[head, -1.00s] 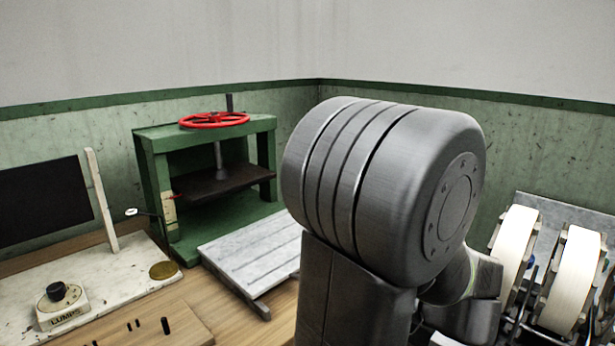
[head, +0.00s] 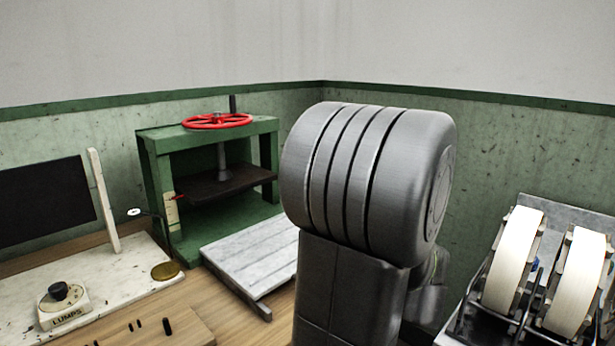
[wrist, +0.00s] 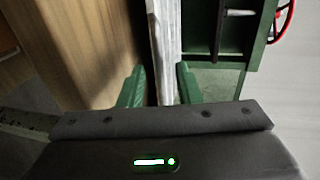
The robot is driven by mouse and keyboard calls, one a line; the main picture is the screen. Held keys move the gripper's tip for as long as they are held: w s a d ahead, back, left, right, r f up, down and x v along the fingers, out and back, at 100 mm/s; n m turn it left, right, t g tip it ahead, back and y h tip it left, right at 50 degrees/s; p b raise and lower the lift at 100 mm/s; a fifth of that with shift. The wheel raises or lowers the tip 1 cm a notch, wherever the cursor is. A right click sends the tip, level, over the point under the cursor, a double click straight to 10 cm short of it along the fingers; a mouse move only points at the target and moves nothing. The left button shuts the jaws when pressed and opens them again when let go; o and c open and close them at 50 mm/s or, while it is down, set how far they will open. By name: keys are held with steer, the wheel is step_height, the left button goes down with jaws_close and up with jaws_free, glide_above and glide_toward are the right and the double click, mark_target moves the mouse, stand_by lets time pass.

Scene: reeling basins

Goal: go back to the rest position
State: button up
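In the head view the gripper is hidden, and my grey arm fills the middle. The slatted board (head: 252,250) lies on the bench left of my arm.
A green press (head: 155,190) with a red handwheel (head: 217,121) stands behind the board. At left are a dark panel (head: 45,205), a knob box marked LUMPS (head: 64,310) and a brass disc (head: 165,271). White reels (head: 513,260) stand at right, near my arm.

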steer(key=p+v, duration=0.1)
steer(key=v, duration=1.3)
steer(key=x, duration=1.7)
steer(key=shift+w+a+r, duration=0.15)
steer(key=shift+r, duration=0.15)
